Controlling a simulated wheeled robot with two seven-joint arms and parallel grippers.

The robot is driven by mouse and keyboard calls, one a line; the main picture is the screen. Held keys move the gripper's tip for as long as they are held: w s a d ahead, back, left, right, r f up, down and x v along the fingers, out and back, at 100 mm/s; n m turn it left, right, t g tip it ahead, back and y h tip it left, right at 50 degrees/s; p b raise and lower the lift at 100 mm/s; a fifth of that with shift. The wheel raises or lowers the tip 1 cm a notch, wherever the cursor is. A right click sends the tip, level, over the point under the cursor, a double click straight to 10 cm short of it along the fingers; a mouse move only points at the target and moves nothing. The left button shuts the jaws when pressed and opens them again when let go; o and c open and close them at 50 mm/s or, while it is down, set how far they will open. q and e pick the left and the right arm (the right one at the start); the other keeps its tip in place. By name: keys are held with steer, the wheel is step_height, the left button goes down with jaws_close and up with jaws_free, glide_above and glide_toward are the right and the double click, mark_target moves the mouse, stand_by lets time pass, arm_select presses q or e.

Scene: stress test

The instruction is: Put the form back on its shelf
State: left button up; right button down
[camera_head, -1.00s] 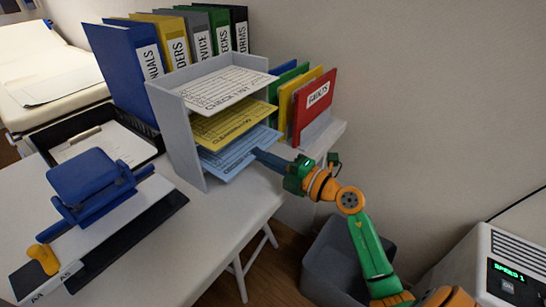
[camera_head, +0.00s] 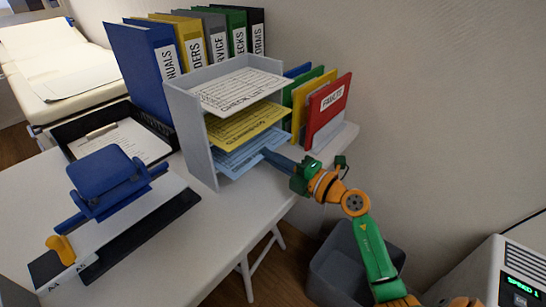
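A grey three-level shelf (camera_head: 193,128) stands on the table. A white check list sheet (camera_head: 238,92) lies on its top level and a yellow sheet (camera_head: 243,124) on the middle one. A light blue form (camera_head: 238,158) is in the lowest level, its right part sticking out of the open side. My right gripper (camera_head: 275,157) comes in from the right at the form's protruding edge. Its dark fingers appear shut on that edge, though the fingertips are small and partly hidden. My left gripper is not in view.
Labelled binders (camera_head: 145,70) stand behind the shelf, and upright coloured folders (camera_head: 327,108) close to its right, near my gripper. A black tray (camera_head: 75,130), blue punch (camera_head: 108,180) and paper trimmer (camera_head: 140,235) fill the left. A grey bin (camera_head: 345,270) is below the table's right edge.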

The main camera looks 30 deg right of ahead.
steer(key=shift+w+a, duration=0.15)
steer(key=shift+w, duration=0.15)
steer(key=c, duration=1.5)
jaws_free()
steer(key=o, duration=0.5)
steer(key=shift+s, duration=0.1)
steer(key=v, duration=0.7)
